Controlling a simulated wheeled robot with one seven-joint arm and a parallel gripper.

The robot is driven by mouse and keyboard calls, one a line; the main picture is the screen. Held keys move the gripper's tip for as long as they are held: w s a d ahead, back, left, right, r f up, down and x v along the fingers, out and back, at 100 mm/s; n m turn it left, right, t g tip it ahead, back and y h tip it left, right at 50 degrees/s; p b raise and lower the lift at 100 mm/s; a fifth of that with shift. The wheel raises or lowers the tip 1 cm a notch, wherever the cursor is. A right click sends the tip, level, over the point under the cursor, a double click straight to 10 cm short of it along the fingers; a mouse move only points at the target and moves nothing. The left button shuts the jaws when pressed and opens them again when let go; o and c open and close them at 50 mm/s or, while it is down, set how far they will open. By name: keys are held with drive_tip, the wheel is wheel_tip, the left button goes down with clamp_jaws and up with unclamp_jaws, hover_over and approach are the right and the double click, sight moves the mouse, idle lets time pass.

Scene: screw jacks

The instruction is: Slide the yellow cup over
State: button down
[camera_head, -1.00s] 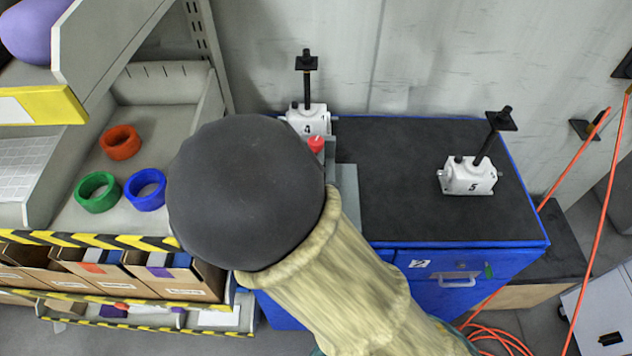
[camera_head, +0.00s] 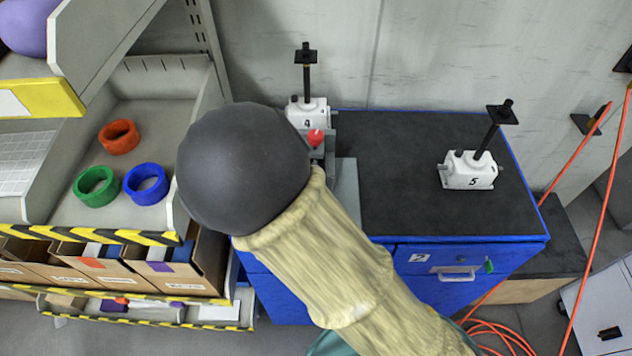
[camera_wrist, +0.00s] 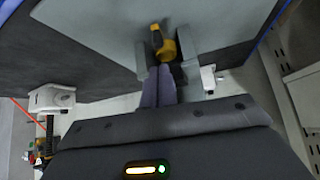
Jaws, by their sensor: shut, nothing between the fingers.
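No whole yellow cup can be made out. A small yellow piece with a black end (camera_wrist: 163,43) shows in the wrist view, on a grey plate (camera_wrist: 105,30); I cannot tell if it is the cup. My gripper (camera_wrist: 160,70) is shut and empty, its fingertips together close below the yellow piece. I cannot tell whether they touch it. In the head view my arm hides the gripper and the yellow piece.
White jack 4 (camera_head: 307,113) and a red knob (camera_head: 316,139) stand at the blue bench's left end. Jack 5 (camera_head: 468,170) stands at its right. A shelf (camera_head: 150,103) holds orange, green and blue rings.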

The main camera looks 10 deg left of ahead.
drive_tip(key=x, duration=0.6)
drive_tip(key=shift+s, duration=0.1)
drive_tip(key=shift+s+r+p, duration=0.1)
drive_tip(key=shift+s+p, duration=0.35)
drive_tip(key=shift+s, duration=0.5)
drive_tip(key=shift+s+r+p, duration=0.1)
drive_tip(key=shift+r+p, duration=0.4)
drive_tip(key=p+v, duration=0.6)
drive_tip(key=v, duration=0.3)
drive_tip(key=shift+s+f+p, duration=0.15)
drive_tip(key=shift+p, duration=0.25)
